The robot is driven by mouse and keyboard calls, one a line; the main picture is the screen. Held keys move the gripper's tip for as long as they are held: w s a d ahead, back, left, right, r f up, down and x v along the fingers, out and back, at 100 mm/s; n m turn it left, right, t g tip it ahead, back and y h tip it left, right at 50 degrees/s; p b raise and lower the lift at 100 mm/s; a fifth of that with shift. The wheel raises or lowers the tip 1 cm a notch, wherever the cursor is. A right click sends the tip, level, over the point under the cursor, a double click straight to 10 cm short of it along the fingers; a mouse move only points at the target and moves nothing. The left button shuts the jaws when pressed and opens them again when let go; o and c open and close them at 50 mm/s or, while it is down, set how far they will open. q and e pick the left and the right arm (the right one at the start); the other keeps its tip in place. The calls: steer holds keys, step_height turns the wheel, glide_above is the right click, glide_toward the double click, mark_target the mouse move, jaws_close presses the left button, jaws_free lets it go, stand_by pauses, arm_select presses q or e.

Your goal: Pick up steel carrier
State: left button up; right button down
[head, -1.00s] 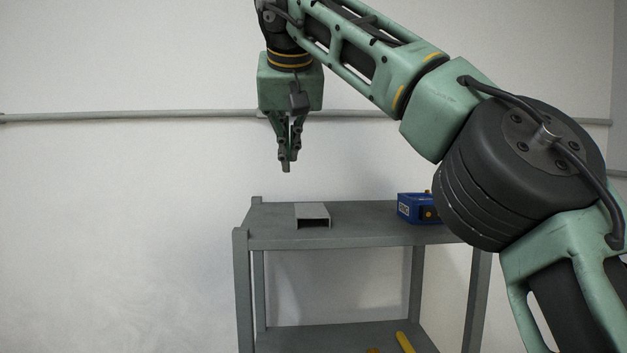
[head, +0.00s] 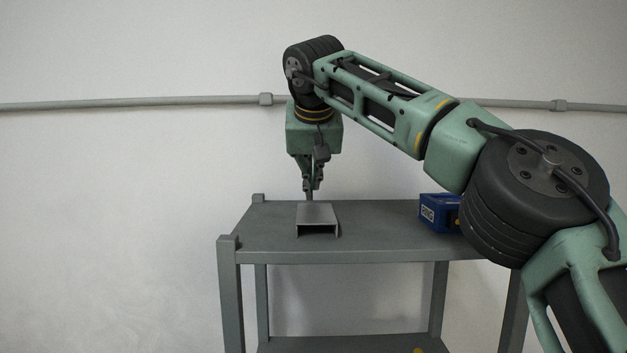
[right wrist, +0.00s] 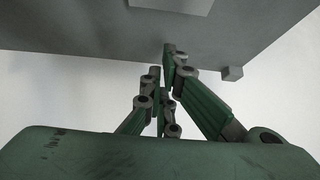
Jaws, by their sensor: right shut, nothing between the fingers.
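The steel carrier (head: 317,215) is a grey, channel-shaped piece with an open front, lying on the shelf's top board in the head view. Its edge also shows at the top of the right wrist view (right wrist: 172,5). My right gripper (head: 310,194) points down at the carrier's back edge, its fingers shut and empty. In the head view the fingertips end just behind the carrier, and I cannot tell whether they touch the board. In the right wrist view the gripper (right wrist: 168,62) appears apart from the carrier. My left gripper is not in view.
The grey metal shelf (head: 370,243) has short corner posts and a lower board. A blue box (head: 436,212) stands right of the carrier, partly behind my right arm. The board between them is clear. A pipe (head: 160,102) runs along the white wall behind.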

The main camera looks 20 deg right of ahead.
mark_target(315, 210)
steer(key=shift+s, duration=1)
steer(key=shift+s+a+r, duration=0.1)
steer(key=shift+s+a, duration=0.1)
steer(key=shift+s, duration=0.25)
steer(key=shift+s+a+r, duration=0.1)
steer(key=shift+s+a, duration=0.1)
steer(key=shift+s, duration=0.25)
steer(key=shift+s+f, duration=0.1)
steer(key=shift+w+f, duration=0.15)
steer(key=shift+w, duration=0.1)
steer(key=shift+s, duration=0.15)
steer(key=s+a+b, duration=0.1)
steer(key=s, duration=0.2)
steer(key=s+b, duration=0.1)
steer(key=s, duration=0.2)
steer(key=s+a+b, duration=0.1)
steer(key=s, duration=0.2)
steer(key=shift+s+a, duration=0.1)
steer(key=shift+a, duration=0.2)
steer(key=shift+s+a, duration=0.1)
steer(key=shift+s, duration=0.15)
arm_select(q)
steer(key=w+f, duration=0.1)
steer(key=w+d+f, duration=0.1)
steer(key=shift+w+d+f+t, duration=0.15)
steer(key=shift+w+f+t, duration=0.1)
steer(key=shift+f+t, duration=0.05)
arm_select(e)
steer(key=shift+w, duration=0.2)
